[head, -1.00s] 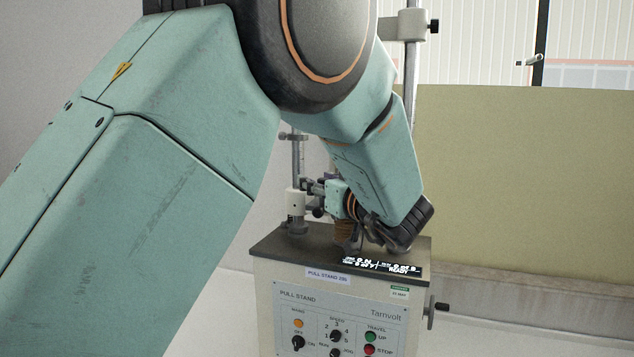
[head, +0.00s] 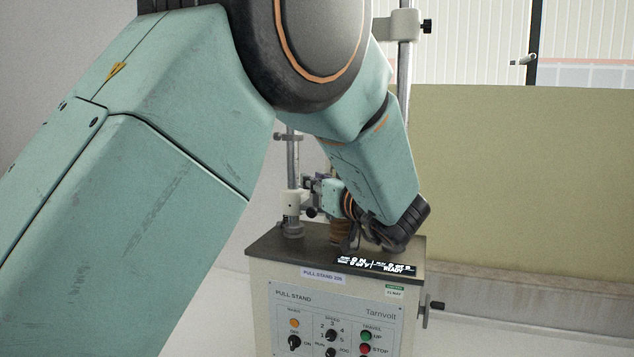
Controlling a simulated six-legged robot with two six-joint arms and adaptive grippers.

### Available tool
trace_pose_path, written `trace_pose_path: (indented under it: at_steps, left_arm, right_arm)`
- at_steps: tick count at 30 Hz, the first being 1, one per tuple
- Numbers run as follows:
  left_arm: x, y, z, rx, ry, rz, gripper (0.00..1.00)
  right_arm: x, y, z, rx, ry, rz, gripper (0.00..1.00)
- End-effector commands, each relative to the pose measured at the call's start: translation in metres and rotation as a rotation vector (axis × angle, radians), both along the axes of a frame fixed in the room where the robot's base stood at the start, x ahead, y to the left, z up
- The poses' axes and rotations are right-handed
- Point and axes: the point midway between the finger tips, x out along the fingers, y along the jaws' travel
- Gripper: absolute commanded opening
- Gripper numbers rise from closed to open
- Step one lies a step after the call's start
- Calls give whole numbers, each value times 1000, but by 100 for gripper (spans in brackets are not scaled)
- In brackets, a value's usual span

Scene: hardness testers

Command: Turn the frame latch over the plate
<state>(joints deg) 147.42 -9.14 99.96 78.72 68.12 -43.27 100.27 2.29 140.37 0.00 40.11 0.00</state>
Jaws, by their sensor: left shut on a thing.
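The pull stand (head: 340,310) is a pale cabinet with a dark top and two metal posts. My left arm crosses in front of it. My left gripper (head: 318,189) is at the clamp (head: 291,201) on the left post, low above the top. It is shut on a small part there, which fits the frame latch. The latch and the plate cannot be made out behind my wrist and gripper. A ribbed brown piece (head: 340,232) stands on the top below my wrist. My right gripper is not in view.
A lit display (head: 375,265) lies at the top's front edge and reads READY. The front panel has knobs and green (head: 365,337) and red buttons. A crank (head: 437,305) sticks out at the right. An olive panel (head: 520,180) stands behind.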

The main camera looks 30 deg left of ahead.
Motion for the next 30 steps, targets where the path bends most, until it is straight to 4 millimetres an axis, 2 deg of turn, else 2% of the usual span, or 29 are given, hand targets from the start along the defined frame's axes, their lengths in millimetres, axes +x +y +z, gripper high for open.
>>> trace_pose_path:
  at_steps: [30]
  left_arm:
    - [-1,0,-5,-6,9,-39,0]
  right_arm:
    - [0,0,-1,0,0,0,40]
